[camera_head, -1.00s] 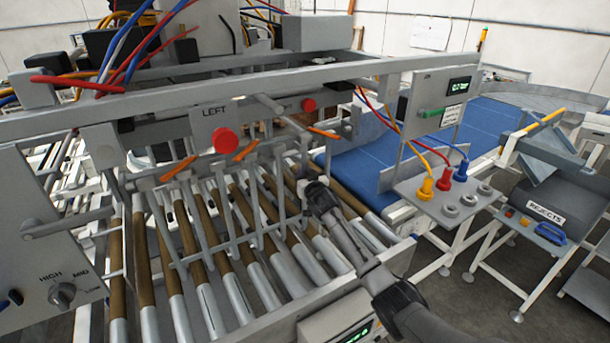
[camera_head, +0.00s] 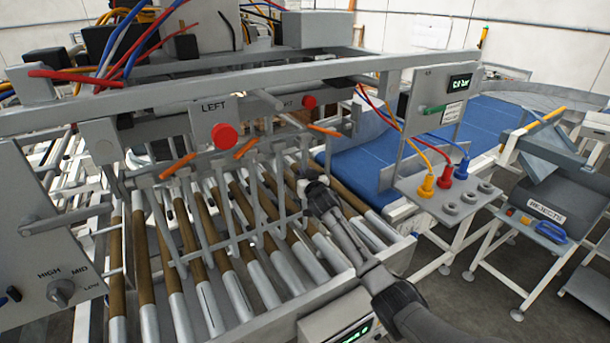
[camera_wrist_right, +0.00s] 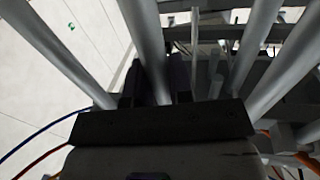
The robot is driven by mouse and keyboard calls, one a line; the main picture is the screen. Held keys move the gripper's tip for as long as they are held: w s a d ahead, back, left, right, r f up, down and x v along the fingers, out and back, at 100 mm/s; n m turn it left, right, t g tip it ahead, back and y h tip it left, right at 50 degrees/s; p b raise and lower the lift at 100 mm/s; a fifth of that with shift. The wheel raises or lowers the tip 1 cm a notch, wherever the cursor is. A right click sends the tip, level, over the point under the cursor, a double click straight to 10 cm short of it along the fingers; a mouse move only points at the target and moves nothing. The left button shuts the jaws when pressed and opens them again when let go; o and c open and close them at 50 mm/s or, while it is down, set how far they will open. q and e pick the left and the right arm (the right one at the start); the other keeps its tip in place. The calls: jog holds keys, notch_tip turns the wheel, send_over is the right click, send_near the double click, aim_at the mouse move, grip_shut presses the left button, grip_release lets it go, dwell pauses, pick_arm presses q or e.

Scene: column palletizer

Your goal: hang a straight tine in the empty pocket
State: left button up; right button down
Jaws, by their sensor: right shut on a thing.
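My right gripper (camera_head: 306,185) is at the right end of the row of hanging grey tines (camera_head: 205,225), over the rollers. It is shut on a thin grey tine (camera_head: 304,168), which is mostly hidden by the gripper. The tines hang below a grey beam (camera_head: 160,132) with orange levers (camera_head: 246,149). The empty pocket cannot be made out clearly. In the right wrist view the dark finger pair (camera_wrist_right: 166,80) shows among several grey rods, and the grip itself is unclear. My left gripper is not in view.
Brown and silver rollers (camera_head: 205,290) lie under the tines. A blue conveyor belt (camera_head: 365,165) runs behind on the right. A panel with yellow, red and blue plugs (camera_head: 440,195) stands right of my arm. A rejects bin (camera_head: 545,195) is farther right.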

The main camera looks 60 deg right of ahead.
jog(key=c, duration=1.1)
grip_release()
jog(key=shift+r, duration=0.15)
jog(key=shift+c, duration=0.2)
jog(key=shift+o, duration=1)
jog(key=b+v, duration=0.1)
jog(key=v, duration=1.2)
jog(key=shift+s+a, duration=0.2)
jog(key=shift+s, duration=0.1)
